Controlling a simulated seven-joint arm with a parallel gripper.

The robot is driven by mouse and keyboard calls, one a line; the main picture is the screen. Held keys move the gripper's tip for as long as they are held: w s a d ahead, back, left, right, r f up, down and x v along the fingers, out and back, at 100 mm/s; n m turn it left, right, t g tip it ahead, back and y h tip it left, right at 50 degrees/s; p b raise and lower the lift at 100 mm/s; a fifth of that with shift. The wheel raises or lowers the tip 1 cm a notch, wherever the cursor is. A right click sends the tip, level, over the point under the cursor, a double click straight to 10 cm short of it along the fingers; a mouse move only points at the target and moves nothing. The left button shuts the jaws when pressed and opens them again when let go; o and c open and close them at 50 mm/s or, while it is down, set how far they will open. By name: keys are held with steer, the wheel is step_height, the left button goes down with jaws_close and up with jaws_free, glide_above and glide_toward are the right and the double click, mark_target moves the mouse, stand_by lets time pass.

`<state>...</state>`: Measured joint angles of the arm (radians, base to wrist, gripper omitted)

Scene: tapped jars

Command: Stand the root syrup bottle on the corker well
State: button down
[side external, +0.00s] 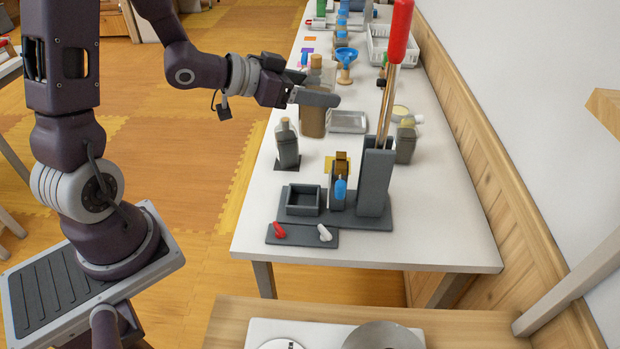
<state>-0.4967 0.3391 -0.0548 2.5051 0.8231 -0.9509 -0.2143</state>
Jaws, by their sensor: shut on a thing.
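My gripper (318,97) is shut around a brown bottle (312,123) with a pale cork-coloured top, probably the root syrup bottle. The bottle is upright over the table's left side, and its middle is hidden by my gripper. I cannot tell whether its base touches the table. The corker (375,180) is a dark grey stand with a tall metal lever and a red handle (398,35). On its base plate is an open, square, dark well (303,199), which looks empty, nearer the camera than the bottle.
A clear bottle with grey contents (287,148) stands on a dark pad between the bottle and the well. A metal tray (347,122) and another bottle (405,145) are to the right. A dark plate with red and white levers (302,235) lies in front.

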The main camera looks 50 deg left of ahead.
mark_target(313, 66)
steer(key=shift+h, duration=0.3)
steer(key=r, duration=0.5)
steer(key=shift+s+d, duration=0.1)
steer(key=shift+s, duration=0.25)
steer(key=w+d+r+m+g+h, duration=0.3)
steer(key=w+r+m+h, duration=0.1)
steer(key=m+h, duration=0.1)
steer(key=s+a+f+m+g+h, duration=0.3)
steer(key=s+f+m+g+h, duration=0.3)
steer(key=m+g, duration=0.4)
step_height(313, 66, down, 21)
steer(key=y, duration=0.1)
steer(key=shift+s, duration=0.4)
steer(key=shift+f, duration=0.65)
steer(key=shift+c, duration=1.3)
jaws_free()
steer(key=shift+y, duration=0.3)
